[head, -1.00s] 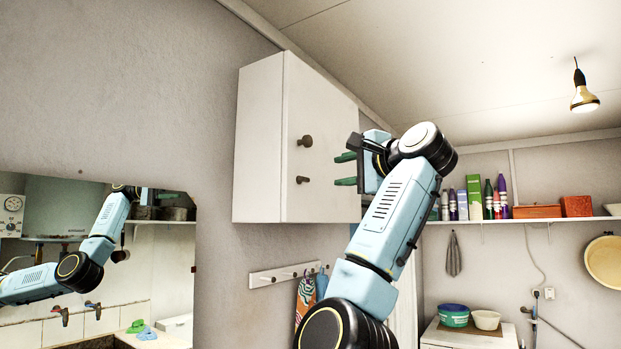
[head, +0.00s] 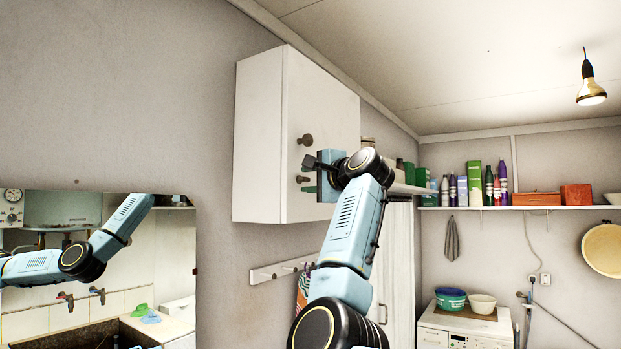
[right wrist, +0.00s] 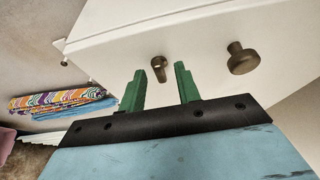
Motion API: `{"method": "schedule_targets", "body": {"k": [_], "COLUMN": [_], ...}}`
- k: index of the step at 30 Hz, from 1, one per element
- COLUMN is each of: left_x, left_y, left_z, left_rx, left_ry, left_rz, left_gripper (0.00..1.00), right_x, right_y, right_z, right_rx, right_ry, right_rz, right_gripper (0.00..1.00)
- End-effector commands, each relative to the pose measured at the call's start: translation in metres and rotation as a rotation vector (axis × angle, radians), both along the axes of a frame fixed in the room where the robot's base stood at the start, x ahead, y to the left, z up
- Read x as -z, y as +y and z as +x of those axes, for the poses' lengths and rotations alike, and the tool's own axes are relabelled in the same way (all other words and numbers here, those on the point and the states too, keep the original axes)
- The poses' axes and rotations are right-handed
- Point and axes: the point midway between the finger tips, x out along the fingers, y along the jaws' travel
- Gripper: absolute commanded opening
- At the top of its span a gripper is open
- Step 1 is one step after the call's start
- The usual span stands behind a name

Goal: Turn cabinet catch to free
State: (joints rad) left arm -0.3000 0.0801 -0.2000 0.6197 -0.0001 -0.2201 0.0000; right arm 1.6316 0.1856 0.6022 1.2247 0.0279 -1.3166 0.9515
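The white wall cabinet (head: 262,140) has a dark round knob (head: 305,140) on its door and a small brown catch (head: 302,179) below it. My right gripper (head: 309,176) is at the door, just right of the catch; its black body hides part of its fingers. In the right wrist view, the green fingers of the right gripper (right wrist: 160,77) are apart, with the catch (right wrist: 159,68) between their tips. A gap shows on each side of it. The knob (right wrist: 242,58) is to the right of the fingers. My left gripper is not in view.
A peg rail (head: 280,272) with cloths hangs below the cabinet. A shelf (head: 520,208) of bottles and boxes is on the far wall, above a washing machine (head: 465,328) with bowls. A mirror (head: 60,285) at lower left reflects my arm.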

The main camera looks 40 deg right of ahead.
Motion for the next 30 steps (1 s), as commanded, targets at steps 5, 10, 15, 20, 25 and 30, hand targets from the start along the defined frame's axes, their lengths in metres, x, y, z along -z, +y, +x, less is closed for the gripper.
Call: {"method": "schedule_targets", "body": {"k": [5,10,15,20,25,30], "left_x": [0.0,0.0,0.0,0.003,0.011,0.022], "left_y": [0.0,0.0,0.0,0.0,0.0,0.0], "left_z": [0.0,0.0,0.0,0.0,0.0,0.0], "left_rx": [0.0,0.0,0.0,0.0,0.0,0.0], "left_ry": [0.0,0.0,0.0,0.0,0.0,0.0], "left_rz": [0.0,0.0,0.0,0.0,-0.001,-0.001], "left_gripper": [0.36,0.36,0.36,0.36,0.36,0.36], "right_x": [0.0,0.0,0.0,0.001,0.004,0.006], "right_y": [0.0,0.0,0.0,0.0,0.0,-0.001], "right_z": [0.0,0.0,0.0,0.0,0.0,0.0], "right_rx": [0.0,0.0,0.0,0.001,0.0,0.001], "right_ry": [0.0,0.0,0.0,-0.007,-0.026,-0.062], "right_rz": [0.0,0.0,-0.002,-0.027,-0.098,-0.218], "right_gripper": [0.18,0.0,0.0,0.0,0.0,0.0]}}
